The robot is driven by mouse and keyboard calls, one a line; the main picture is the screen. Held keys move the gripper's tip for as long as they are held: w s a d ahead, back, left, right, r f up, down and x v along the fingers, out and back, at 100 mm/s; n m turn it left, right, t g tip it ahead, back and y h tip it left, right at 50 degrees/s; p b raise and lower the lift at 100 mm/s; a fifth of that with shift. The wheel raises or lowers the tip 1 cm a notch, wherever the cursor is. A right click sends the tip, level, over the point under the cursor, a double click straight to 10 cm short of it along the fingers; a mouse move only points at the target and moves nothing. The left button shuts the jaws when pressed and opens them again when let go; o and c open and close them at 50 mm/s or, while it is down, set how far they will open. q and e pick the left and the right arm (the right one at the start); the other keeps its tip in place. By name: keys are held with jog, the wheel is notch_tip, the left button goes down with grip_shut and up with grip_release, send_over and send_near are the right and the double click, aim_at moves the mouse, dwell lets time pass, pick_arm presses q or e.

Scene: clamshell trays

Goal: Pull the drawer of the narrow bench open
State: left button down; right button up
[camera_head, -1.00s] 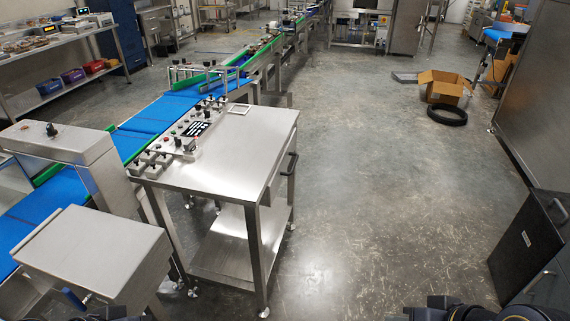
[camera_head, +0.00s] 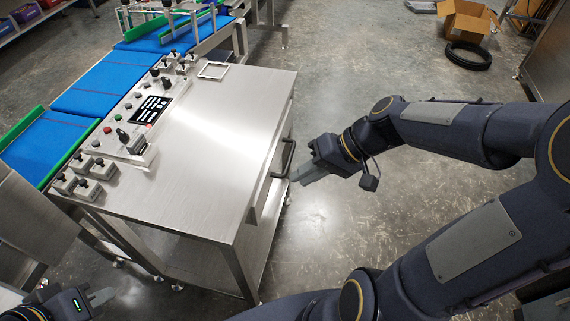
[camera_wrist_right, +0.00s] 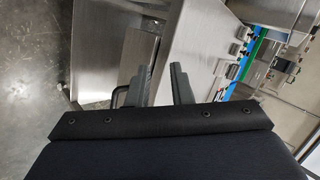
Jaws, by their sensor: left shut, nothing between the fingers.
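The narrow bench (camera_head: 215,125) is a steel table with a control panel on its left side. Its drawer front (camera_head: 262,197) is under the right edge of the top and looks closed. A dark bar handle (camera_head: 287,160) sticks out from it. My right gripper (camera_head: 304,178) is just right of the handle, apart from it in the head view. In the right wrist view its fingers (camera_wrist_right: 163,75) are spread with nothing gripped, and the dark handle (camera_wrist_right: 117,97) shows left of them. My left gripper (camera_head: 108,294) is shut and empty at the lower left.
A blue conveyor (camera_head: 100,85) with green rails runs along the bench's left side. The floor (camera_head: 380,60) right of the bench is open. A cardboard box (camera_head: 466,18) and a black ring (camera_head: 468,55) lie at the far upper right.

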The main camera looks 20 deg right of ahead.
jog(key=w+d+f+m+t+y+b, duration=0.1)
jog(key=w+d+f+m+y+b, duration=0.15)
jog(key=w+f, duration=0.45)
jog(key=m+t+y, duration=0.2)
jog(key=m+t, duration=0.1)
jog(key=t, duration=0.2)
send_near(288, 161)
jog(key=f+x, duration=0.1)
jog(key=x, duration=0.2)
jog(key=shift+h, duration=0.35)
jog(key=x, duration=0.7)
jog(key=shift+a+r, duration=0.1)
jog(key=shift+r, duration=0.15)
jog(key=shift+c, duration=0.4)
grip_shut()
